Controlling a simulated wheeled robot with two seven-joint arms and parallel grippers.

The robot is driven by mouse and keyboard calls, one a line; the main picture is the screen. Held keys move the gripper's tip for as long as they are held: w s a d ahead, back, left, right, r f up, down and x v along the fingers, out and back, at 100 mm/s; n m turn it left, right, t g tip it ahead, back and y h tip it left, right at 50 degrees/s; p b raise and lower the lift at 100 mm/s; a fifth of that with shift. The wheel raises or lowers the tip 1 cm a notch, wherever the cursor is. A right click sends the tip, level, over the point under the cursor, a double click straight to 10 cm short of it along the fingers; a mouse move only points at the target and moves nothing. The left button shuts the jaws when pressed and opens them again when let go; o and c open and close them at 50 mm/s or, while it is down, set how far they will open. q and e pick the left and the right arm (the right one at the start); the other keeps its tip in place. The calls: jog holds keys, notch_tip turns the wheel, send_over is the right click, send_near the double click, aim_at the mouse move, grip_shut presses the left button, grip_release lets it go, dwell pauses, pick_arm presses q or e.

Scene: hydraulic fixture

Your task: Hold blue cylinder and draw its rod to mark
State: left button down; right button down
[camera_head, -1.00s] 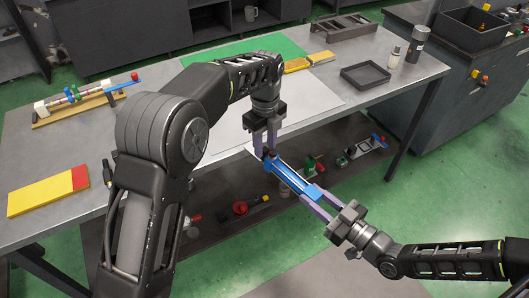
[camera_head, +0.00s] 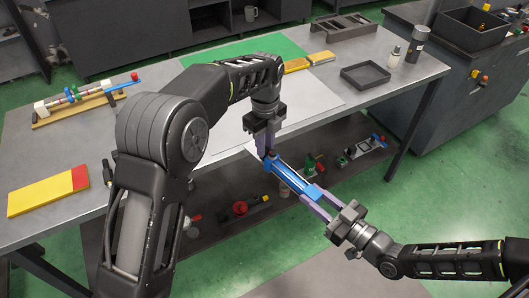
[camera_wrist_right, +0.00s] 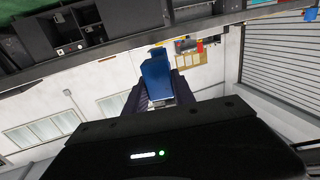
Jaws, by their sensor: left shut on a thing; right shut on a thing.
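The blue cylinder (camera_head: 289,176) is held in the air in front of the table's front edge, slanting from upper left to lower right in the head view. My right gripper (camera_head: 313,198) is shut on its lower right end. In the right wrist view a blue block-like end (camera_wrist_right: 156,78) sits between the fingers. My left gripper (camera_head: 267,151) points down and is shut at the upper left end, where the rod end is. The rod end is mostly hidden by the fingers, and no mark on the rod can be made out.
The grey table (camera_head: 225,150) bears a yellow and red block (camera_head: 45,192), a rod assembly on a wooden base (camera_head: 85,100), a dark tray (camera_head: 365,75) and two bottles (camera_head: 415,45). Several parts lie on the lower shelf (camera_head: 335,170). Green floor is free at right.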

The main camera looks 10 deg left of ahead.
pick_arm(q)
jog(key=shift+w+a+r, duration=0.15)
jog(key=shift+w+a, duration=1)
jog(key=shift+a, duration=0.2)
jog(key=shift+w+a, duration=0.25)
jog(key=shift+a, duration=0.1)
jog(key=c, duration=1.2)
grip_release()
jog(key=shift+s+d, duration=0.1)
